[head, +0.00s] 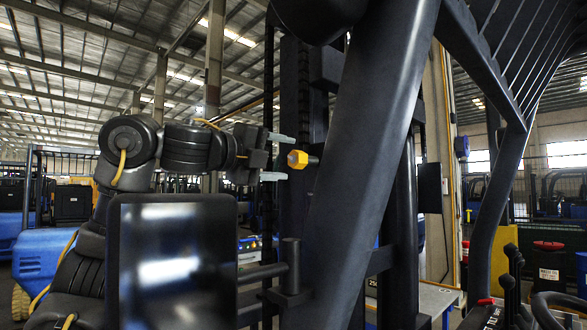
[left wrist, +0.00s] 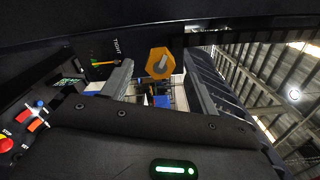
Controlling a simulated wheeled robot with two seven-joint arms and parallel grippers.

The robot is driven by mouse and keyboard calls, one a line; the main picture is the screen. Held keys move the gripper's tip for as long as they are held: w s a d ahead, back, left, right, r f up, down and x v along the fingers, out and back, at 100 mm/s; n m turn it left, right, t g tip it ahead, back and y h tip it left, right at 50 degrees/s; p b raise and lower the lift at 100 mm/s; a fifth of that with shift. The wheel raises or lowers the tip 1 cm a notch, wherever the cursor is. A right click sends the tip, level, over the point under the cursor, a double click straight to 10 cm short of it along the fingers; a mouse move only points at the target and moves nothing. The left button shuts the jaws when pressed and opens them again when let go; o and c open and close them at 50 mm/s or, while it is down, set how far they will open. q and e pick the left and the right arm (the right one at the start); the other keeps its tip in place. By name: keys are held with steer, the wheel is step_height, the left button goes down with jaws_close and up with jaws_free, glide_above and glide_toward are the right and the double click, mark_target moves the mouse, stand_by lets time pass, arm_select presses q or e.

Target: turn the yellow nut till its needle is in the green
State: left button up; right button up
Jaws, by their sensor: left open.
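The yellow hex nut (head: 298,159) sits on a short dark stud on the dark mast frame. In the left wrist view the nut (left wrist: 154,61) shows face-on with a grey stud end in its middle. My left gripper (head: 286,157) is open, one finger above the nut's level and one below, tips close to it with gaps. In the left wrist view a yellow needle (left wrist: 105,63) lies under a "TIGHT" mark on a dark panel, with small green and red marks near it. I cannot tell for sure whether its tip is in the green. My right gripper is out of view.
A thick dark slanted beam (head: 366,150) stands just right of the nut. A dark glossy panel (head: 172,262) is below my left arm. A red button (left wrist: 6,144) and other controls show at the left of the wrist view. Forklifts stand in the hall behind.

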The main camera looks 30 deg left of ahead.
arm_select(q)
steer(key=b+v, duration=0.1)
steer(key=v, duration=0.5)
steer(key=shift+a, duration=0.1)
stand_by(0.4)
